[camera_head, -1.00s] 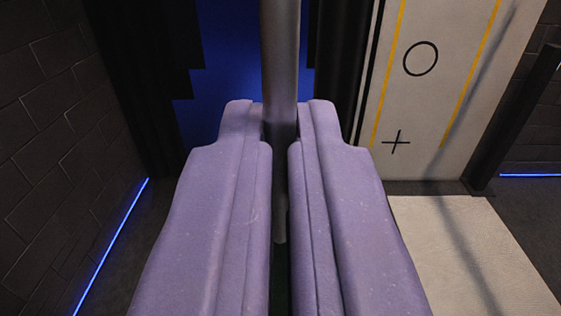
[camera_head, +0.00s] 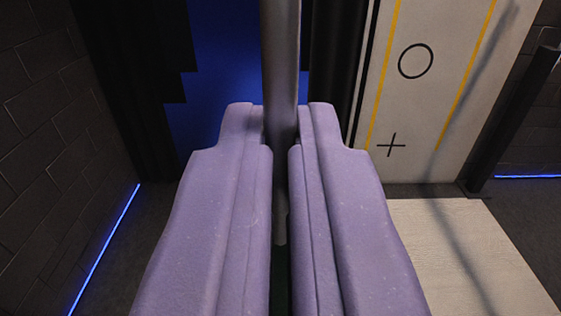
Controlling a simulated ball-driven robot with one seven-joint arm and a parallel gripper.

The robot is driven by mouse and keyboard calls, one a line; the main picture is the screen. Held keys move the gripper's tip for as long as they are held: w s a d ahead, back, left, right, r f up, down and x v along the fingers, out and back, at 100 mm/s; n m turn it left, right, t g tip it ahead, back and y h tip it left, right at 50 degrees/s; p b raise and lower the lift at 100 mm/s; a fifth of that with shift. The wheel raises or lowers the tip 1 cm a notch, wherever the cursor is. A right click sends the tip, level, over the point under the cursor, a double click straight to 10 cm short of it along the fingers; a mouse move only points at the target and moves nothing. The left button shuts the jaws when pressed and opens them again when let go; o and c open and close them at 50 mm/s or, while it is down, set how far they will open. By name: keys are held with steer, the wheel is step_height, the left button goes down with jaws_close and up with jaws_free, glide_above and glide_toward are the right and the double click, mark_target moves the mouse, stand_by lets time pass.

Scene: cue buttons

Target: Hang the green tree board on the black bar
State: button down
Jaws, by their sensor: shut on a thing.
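My gripper (camera_head: 280,125) has two purple fingers, shut on a grey upright rod (camera_head: 280,50). The rod runs from the top of the view down between the fingers, and its lower end shows in the gap. A very dark green strip (camera_head: 281,292) shows low between the fingers; I cannot tell if it is part of the green tree board. No tree shape is visible. A dark bar-like post (camera_head: 513,125) leans at the right; I cannot tell if it is the black bar.
A dark brick wall (camera_head: 45,130) with a blue light strip (camera_head: 105,245) is at the left. Behind are black stepped shapes on a blue panel (camera_head: 225,45). At the right stands a white panel (camera_head: 425,110) with yellow lines, a circle and a cross. A pale floor patch (camera_head: 440,230) lies before it.

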steer(key=shift+w+r+p, duration=0.15)
steer(key=shift+w+p, duration=0.65)
steer(key=shift+p, duration=0.1)
steer(key=shift+w+r+p, duration=0.1)
steer(key=shift+w+p, duration=0.65)
steer(key=shift+p, duration=0.15)
steer(key=shift+w+p, duration=0.35)
steer(key=shift+p, duration=0.55)
steer(key=w+p, duration=0.1)
steer(key=p, duration=0.3)
steer(key=shift+w+p, duration=0.25)
steer(key=shift+p, duration=0.1)
steer(key=shift+w, duration=0.15)
steer(key=w+f, duration=0.3)
steer(key=w, duration=0.3)
steer(key=shift+w+f, duration=0.1)
